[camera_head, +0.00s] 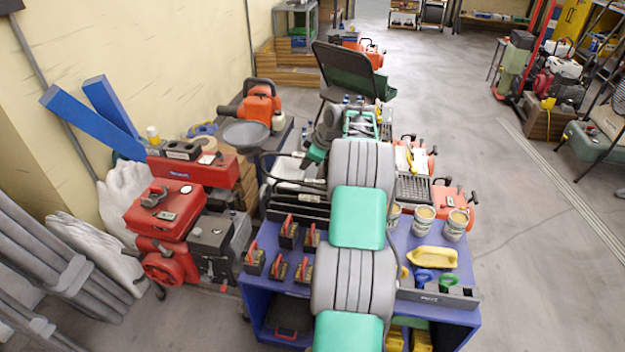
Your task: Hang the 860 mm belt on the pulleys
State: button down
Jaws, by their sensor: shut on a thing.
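My arm reaches forward from the bottom centre of the head view, and its grey and green links cover the middle. My gripper (302,156) is small and partly hidden at the far end of the arm, left of the links. It is shut on a thin black band, the belt (263,168), which curves out to its left. Much of the belt is hidden or lost against dark things behind it. I cannot make out pulleys; any near the gripper are hidden or too small to tell.
A red machine (170,210) stands to the left. A dark chair (345,68) is behind. Open floor (530,240) lies to the right.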

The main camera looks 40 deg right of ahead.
jog(key=shift+n+y, duration=0.4)
jog(key=shift+n, duration=0.2)
jog(key=shift+s+d+f+b, duration=0.3)
jog(key=shift+f+b, duration=0.4)
jog(key=shift+f, duration=1.65)
jog(key=shift+s+d+f+b, duration=0.15)
jog(key=shift+d+f+b, duration=0.35)
jog(key=shift+f, duration=1.9)
jog(key=shift+s+d+f+b, duration=0.2)
jog(key=shift+f+b, duration=0.65)
jog(key=shift+f, duration=1.5)
jog(key=c, duration=1)
grip_release()
jog(key=shift+r, duration=0.1)
notch_tip(320, 180, up, 4)
jog(key=shift+f+p, duration=0.2)
jog(key=shift+p, duration=0.5)
jog(key=shift+c, duration=0.3)
